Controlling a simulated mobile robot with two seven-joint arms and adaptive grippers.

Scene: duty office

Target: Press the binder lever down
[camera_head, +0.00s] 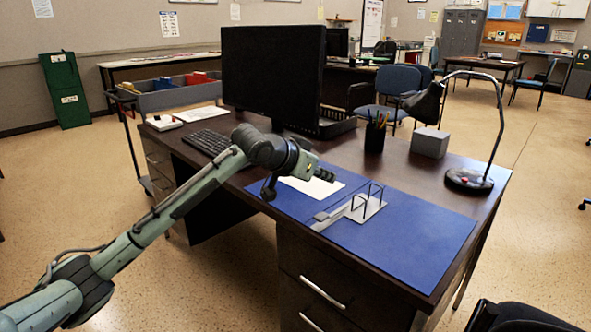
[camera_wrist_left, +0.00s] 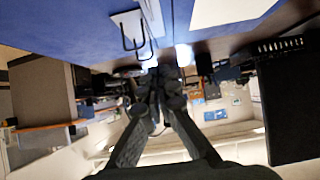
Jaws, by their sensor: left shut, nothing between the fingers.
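The binder mechanism is a light metal plate (camera_head: 372,209) with dark wire rings (camera_head: 366,193), lying on a blue desk mat (camera_head: 410,245). Its flat lever (camera_head: 322,217) extends from the plate toward the left. In the left wrist view the dark rings (camera_wrist_left: 135,37) show near the top, beyond the fingertips. My left gripper (camera_head: 328,175) is shut and empty. In the head view it appears above a white sheet, up and left of the rings; the exact height is hard to tell. Its fingers (camera_wrist_left: 155,80) also show in the wrist view. My right gripper is not in view.
A monitor (camera_head: 272,75) and keyboard (camera_head: 207,142) stand left and behind on the dark desk. A pencil cup (camera_head: 375,138), grey box (camera_head: 430,143) and desk lamp (camera_head: 469,181) stand along the back right. The mat's right part is clear.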

